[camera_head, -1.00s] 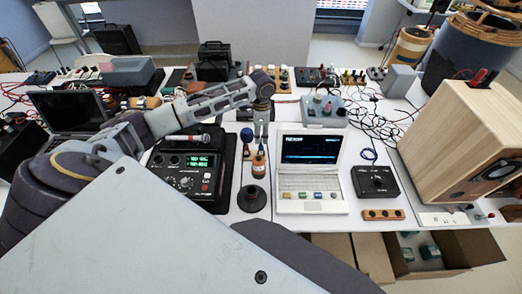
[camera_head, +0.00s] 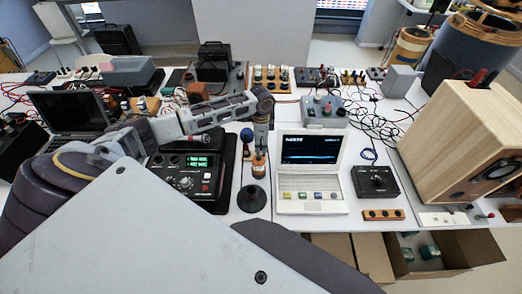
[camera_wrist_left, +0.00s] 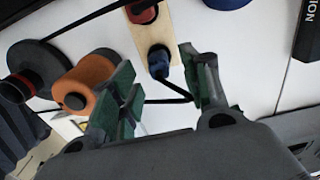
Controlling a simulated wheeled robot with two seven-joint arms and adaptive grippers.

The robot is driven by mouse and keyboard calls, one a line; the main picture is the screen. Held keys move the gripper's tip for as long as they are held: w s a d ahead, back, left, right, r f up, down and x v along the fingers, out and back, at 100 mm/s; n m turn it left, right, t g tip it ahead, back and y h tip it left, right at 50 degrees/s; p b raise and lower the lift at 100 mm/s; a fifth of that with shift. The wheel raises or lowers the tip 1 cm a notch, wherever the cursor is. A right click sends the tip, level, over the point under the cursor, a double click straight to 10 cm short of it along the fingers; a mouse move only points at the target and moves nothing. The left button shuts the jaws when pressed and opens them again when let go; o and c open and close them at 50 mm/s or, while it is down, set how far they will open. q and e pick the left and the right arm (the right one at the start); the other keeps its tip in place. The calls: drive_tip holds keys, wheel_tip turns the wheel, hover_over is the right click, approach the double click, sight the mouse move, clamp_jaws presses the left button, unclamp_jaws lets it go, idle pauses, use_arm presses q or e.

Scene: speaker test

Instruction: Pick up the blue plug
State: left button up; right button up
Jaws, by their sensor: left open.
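The blue plug (camera_wrist_left: 158,62) stands on a small wooden strip beside a red plug (camera_wrist_left: 142,11) in the left wrist view. In the head view a round blue top (camera_head: 247,135) shows just left of my left gripper (camera_head: 260,143); I take it to be the same plug. My left gripper also shows in the left wrist view (camera_wrist_left: 160,80), where its green-padded fingers are apart. The blue plug appears in the gap between the fingertips, with no clear contact. My right gripper is not in view.
An orange bottle-like piece (camera_wrist_left: 76,84) is close to one finger, and a black round base (camera_head: 251,198) lies nearer. A black meter box (camera_head: 190,178) is on the left, a white laptop-like device (camera_head: 309,174) on the right. Cables clutter the back right.

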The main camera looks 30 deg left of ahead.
sight(261, 146)
use_arm(q)
drive_tip(key=shift+f, duration=2.1)
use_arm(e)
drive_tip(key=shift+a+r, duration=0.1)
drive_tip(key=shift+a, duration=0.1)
use_arm(q)
drive_tip(key=shift+c, duration=0.2)
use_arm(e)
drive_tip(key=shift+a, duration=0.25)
use_arm(q)
drive_tip(key=c, duration=0.9)
drive_tip(key=shift+r, duration=0.6)
wheel_tip(261, 146, up, 8)
drive_tip(key=shift+f, duration=0.2)
drive_tip(key=shift+r, duration=0.65)
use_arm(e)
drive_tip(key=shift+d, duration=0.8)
